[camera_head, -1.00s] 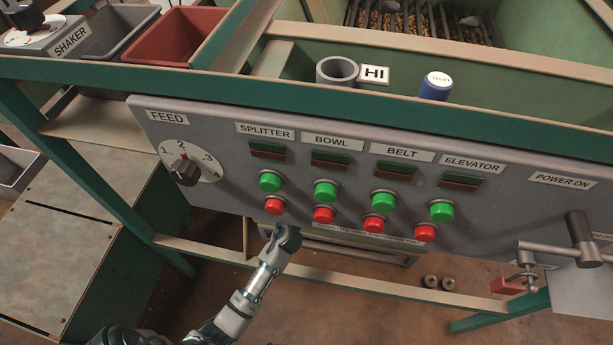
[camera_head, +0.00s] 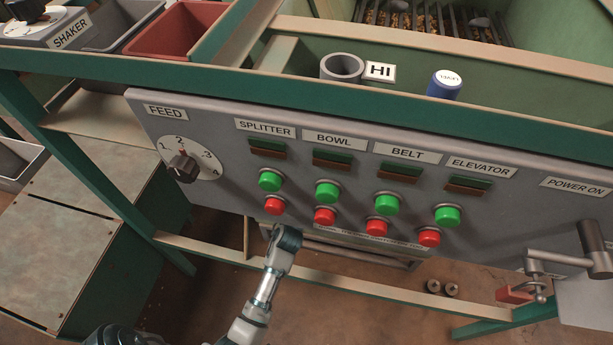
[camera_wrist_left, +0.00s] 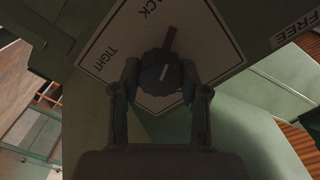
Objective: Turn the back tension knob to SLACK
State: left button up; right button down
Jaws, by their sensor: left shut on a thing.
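In the left wrist view, the dark tension knob (camera_wrist_left: 158,74) sits on a white diamond-shaped plate (camera_wrist_left: 205,40). The plate reads TIGHT at the left and "...ACK" at the top, its first letters cut off. The knob has a pale line, and a reddish-brown bar stands above it, towards the "ACK" side. My left gripper (camera_wrist_left: 160,84) is shut on the knob, one finger on each side. In the head view the knob and this gripper are hidden; only an arm link of mine shows below the control panel. My right gripper is in neither view.
The grey control panel (camera_head: 225,200) has a FEED dial (camera_head: 187,165), several green and red buttons, and a metal crank handle (camera_head: 590,255) at right. A green frame rail (camera_head: 300,102) runs above it. A FREE label (camera_wrist_left: 297,22) is near the plate.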

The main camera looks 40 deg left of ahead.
pick_arm(q)
jog(key=shift+s+f, duration=0.1)
jog(key=shift+f, duration=0.45)
jog(key=o, duration=1)
jog(key=shift+c, duration=0.2)
jog(key=shift+o, duration=0.9)
jog(key=shift+r+n, duration=0.2)
jog(key=shift+n, duration=0.1)
jog(key=shift+r, duration=0.1)
jog(key=v, duration=0.7)
jog(key=shift+d, duration=0.15)
jog(key=shift+s+f, duration=0.1)
jog(key=shift+f, duration=0.1)
